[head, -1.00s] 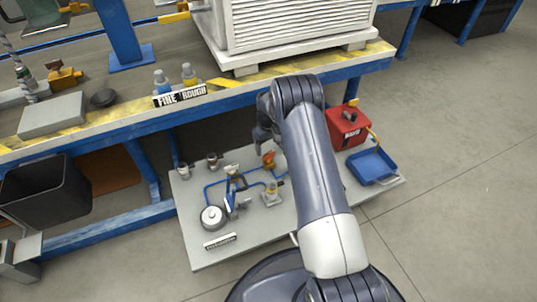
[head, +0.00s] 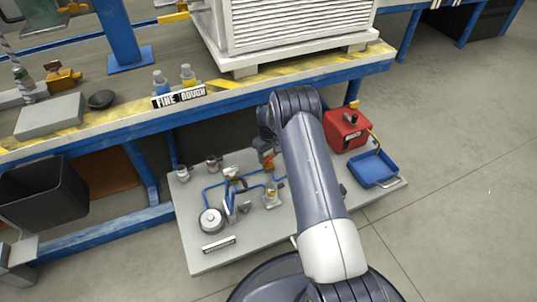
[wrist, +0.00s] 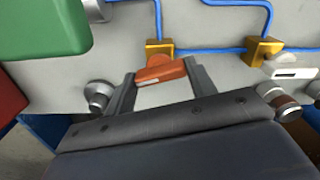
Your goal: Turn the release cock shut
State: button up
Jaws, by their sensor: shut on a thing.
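An orange cock handle (wrist: 160,72) sits between the fingers of my gripper (wrist: 162,84) in the wrist view. A brass valve body (wrist: 160,49) on a blue pipe is just beyond it. The orange handle also shows in the head view (head: 267,161), partly covered by my arm. My gripper is shut on this handle, low over the grey board (head: 212,258). A second brass valve (wrist: 263,50) with a white handle (wrist: 292,73) stands to the right in the wrist view. I cannot read a label that tells which one is the release cock.
A red can (head: 346,130) and a blue tray (head: 374,168) stand right of my arm. A round grey gauge (head: 211,221) and small fittings stand on the board's left. The workbench edge (head: 110,125) overhangs behind. Open floor lies to the right.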

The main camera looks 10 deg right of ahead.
aim_at(269, 156)
jog(key=c, duration=0.3)
jog(key=shift+m, duration=1.5)
jog(key=shift+c, duration=0.2)
jog(key=o, duration=1)
notch_tip(269, 156, up, 11)
jog(key=p, duration=0.3)
jog(key=shift+p, duration=0.3)
jog(key=shift+f, duration=0.15)
